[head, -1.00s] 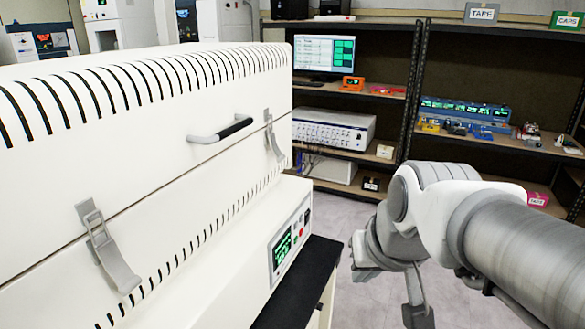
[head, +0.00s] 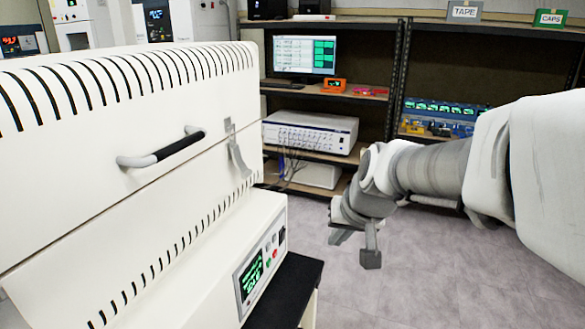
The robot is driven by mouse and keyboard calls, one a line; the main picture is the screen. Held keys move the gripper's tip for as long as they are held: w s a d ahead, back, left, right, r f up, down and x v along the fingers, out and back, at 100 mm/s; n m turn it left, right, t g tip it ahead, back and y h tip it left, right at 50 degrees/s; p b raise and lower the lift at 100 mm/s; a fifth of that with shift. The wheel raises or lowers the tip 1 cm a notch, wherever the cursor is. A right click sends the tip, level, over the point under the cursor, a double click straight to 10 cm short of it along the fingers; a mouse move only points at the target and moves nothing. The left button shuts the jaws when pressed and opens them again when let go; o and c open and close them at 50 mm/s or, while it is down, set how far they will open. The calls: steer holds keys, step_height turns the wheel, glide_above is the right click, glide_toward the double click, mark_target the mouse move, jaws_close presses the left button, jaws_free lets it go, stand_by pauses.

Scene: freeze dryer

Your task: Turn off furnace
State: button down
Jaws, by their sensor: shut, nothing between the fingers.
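The furnace (head: 100,160) is a large white box with dark vent slots that fills the left side of the head view. Its lid has a handle with a black grip (head: 165,149), and the lid is down. A control panel (head: 261,267) with a green-lit display and small buttons, one of them red, is on the furnace's lower front. My gripper (head: 357,247) is shut and empty. It hangs in the air to the right of the panel, apart from it, pointing downward.
A black ledge (head: 287,292) extends beneath the panel. Shelves behind hold a monitor (head: 305,56), a white instrument (head: 310,132), an orange device (head: 333,86) and labelled boxes. Grey floor (head: 420,265) lies open below my arm.

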mark_target(283, 236)
steer(key=w+a+f+m+y, duration=0.1)
steer(key=w+f, duration=0.3)
steer(key=w, duration=0.3)
steer(key=w+a+f+m+y+b, duration=0.1)
steer(key=w+f, duration=0.4)
steer(key=w, duration=0.2)
steer(key=shift+w+t, duration=0.4)
steer(key=shift+f, duration=0.2)
steer(key=w+a+f, duration=0.6)
steer(key=w+f, duration=0.1)
steer(key=shift+a+p, duration=0.3)
steer(key=shift+p, duration=0.1)
